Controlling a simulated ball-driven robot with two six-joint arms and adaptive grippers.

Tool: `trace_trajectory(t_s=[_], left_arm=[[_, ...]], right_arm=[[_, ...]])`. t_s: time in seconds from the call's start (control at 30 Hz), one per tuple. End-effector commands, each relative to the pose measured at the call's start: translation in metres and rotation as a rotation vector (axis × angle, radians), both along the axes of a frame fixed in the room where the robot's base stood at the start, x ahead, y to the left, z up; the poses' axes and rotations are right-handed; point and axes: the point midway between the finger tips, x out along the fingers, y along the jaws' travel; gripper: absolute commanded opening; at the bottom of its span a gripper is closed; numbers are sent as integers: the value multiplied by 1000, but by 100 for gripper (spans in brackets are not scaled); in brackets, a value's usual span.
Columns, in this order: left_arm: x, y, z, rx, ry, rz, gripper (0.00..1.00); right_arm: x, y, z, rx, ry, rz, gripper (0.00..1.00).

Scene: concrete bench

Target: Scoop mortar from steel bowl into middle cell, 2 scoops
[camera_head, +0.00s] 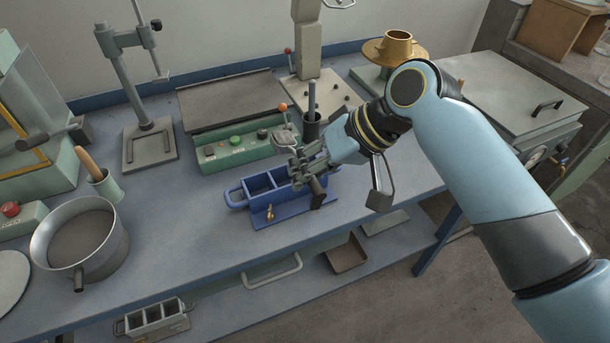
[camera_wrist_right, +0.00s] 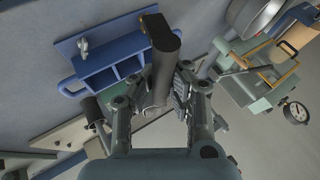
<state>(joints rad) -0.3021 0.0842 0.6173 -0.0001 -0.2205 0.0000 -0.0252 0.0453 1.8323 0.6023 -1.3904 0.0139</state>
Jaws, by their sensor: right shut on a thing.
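The steel bowl (camera_head: 112,262) stands at the left of the bench with grey mortar (camera_head: 80,236) in it. Its rim also shows at the top right of the right wrist view (camera_wrist_right: 276,24). The blue three-cell mould (camera_head: 262,203) lies mid-bench. It also shows in the right wrist view (camera_wrist_right: 92,66). My right gripper (camera_head: 312,176) is over the mould's right end, shut on a dark-handled tool (camera_wrist_right: 163,58), apparently the scoop. The gripper hides the right cell. A grey scoop-like head (camera_head: 285,138) shows behind the fingers. I cannot tell its load or the cells' fill. My left gripper is out of view.
A green control box (camera_head: 235,150) sits just behind the mould. A grey stand (camera_head: 148,140) is farther left. A holder with a wooden-handled tool (camera_head: 108,190) stands behind the bowl. The bench between bowl and mould is clear.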

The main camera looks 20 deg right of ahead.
Motion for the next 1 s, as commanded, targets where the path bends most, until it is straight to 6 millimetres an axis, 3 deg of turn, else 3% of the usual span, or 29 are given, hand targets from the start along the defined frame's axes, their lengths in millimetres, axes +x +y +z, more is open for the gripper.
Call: trace_trajectory(t_s=[0.1,0.43,1.0], left_arm=[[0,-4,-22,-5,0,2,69],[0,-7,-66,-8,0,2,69],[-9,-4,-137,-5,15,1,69]], right_arm=[[0,-2,-11,60,1,1,0],[0,-5,-23,238,8,0,0],[0,-9,-39,721,26,-1,0]])
